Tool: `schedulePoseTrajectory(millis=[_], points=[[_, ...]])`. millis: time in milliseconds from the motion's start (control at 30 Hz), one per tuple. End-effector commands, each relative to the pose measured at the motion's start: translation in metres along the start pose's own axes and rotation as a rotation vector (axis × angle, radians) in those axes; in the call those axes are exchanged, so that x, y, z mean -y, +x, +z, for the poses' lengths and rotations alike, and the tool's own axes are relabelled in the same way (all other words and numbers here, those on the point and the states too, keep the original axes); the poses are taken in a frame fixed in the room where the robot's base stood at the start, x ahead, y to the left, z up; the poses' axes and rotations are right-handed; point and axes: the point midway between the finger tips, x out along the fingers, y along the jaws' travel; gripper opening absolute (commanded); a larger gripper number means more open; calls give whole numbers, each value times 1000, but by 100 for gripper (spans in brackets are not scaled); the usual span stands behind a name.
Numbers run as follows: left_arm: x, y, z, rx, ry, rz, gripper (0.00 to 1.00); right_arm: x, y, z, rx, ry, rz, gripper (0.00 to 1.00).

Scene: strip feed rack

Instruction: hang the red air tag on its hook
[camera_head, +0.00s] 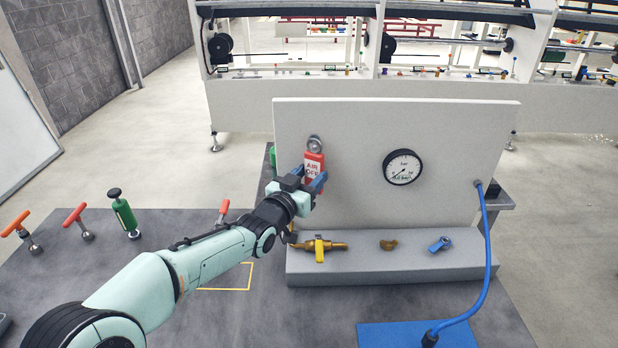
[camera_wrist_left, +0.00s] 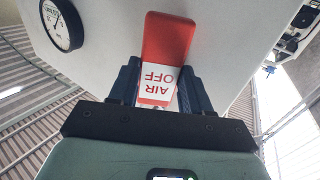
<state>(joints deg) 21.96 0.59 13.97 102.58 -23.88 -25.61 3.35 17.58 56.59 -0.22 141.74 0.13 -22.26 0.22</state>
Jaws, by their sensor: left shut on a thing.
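The red air tag (camera_head: 314,159) has a white label reading AIR OFF and is in front of the light grey panel (camera_head: 340,120). My left gripper (camera_head: 314,182) is shut on its lower part. A round metal hook mount (camera_head: 314,143) on the panel is right at the tag's upper end; I cannot tell whether the tag is on the hook. In the left wrist view the tag (camera_wrist_left: 168,38) stands between the two dark fingers of my left gripper (camera_wrist_left: 160,68), its lettering upside down. No hook shows there. My right gripper is not in view.
A pressure gauge (camera_head: 402,167) is on the panel to the right. Below are a brass valve with yellow handle (camera_head: 319,248), a brass fitting (camera_head: 388,244) and a blue-handled part (camera_head: 440,244) on the ledge. A blue hose (camera_head: 487,270) runs down the right.

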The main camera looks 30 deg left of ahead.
Motion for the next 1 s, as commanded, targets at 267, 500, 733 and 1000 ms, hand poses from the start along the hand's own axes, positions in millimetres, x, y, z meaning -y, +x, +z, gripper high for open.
schedulePoseTrajectory(millis=[267,500,733,1000], points=[[0,0,0,-1,0,0,18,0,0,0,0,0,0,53],[1,0,-1,-1,0,-2,78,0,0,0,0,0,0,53],[3,0,-1,-3,1,-6,78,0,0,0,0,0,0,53],[5,-7,-1,-3,2,-10,78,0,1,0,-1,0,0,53]])
